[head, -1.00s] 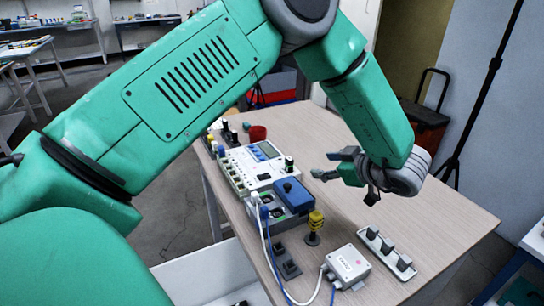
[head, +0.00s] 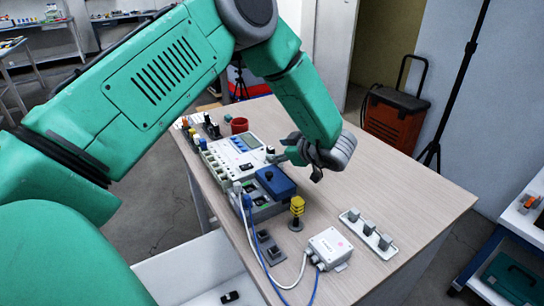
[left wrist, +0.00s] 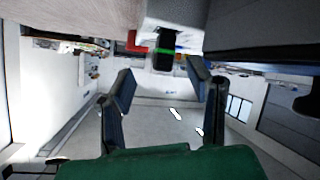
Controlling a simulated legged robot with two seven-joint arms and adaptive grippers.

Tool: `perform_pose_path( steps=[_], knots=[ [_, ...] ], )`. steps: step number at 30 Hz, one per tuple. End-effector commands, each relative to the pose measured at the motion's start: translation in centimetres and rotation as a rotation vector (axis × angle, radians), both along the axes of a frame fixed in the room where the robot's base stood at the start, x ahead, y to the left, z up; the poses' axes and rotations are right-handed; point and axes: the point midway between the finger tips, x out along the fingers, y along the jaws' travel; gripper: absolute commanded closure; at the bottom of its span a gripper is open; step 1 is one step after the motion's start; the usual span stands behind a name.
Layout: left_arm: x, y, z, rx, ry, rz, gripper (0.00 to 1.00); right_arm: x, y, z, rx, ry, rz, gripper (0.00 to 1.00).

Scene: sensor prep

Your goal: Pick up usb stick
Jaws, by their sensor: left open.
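A small black stick with a green band, likely the usb stick (left wrist: 166,39), stands out from a pale device in the left wrist view, ahead of and between the fingertips. In the head view a small black piece (head: 270,150) at the right end of the white instrument (head: 226,157) seems to be the same thing, partly hidden by the fingers. My left gripper (head: 288,158) is beside it, low over the table. In the left wrist view its two fingers (left wrist: 161,75) are spread with nothing between them. My right gripper is not seen.
A blue box (head: 275,181), a yellow stacked piece (head: 297,206), a white cabled box (head: 330,246) and a strip with three knobs (head: 366,231) stand nearer. A red cup (head: 239,125) is behind the instrument. The table's right side (head: 405,190) is clear.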

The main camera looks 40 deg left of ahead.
Motion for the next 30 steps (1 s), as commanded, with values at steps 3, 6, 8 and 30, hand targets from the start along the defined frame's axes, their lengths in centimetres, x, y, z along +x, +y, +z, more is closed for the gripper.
perform_pose_path(
  steps=[3, 6, 8, 30],
  knots=[
    [-0.1, 2.2, -1.3, -0.004, 0.001, 0.004, 0.54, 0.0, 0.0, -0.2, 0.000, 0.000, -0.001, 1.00],
    [0.1, 3.2, -1.8, -0.006, 0.001, 0.001, 0.54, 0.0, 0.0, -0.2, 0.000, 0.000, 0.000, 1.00],
    [0.1, 3.5, -1.9, -0.007, 0.002, 0.001, 0.54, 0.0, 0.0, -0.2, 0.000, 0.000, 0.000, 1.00],
    [0.4, 2.6, -1.6, -0.007, -0.004, -0.007, 1.00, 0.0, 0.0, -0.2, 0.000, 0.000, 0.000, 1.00]
  ],
)
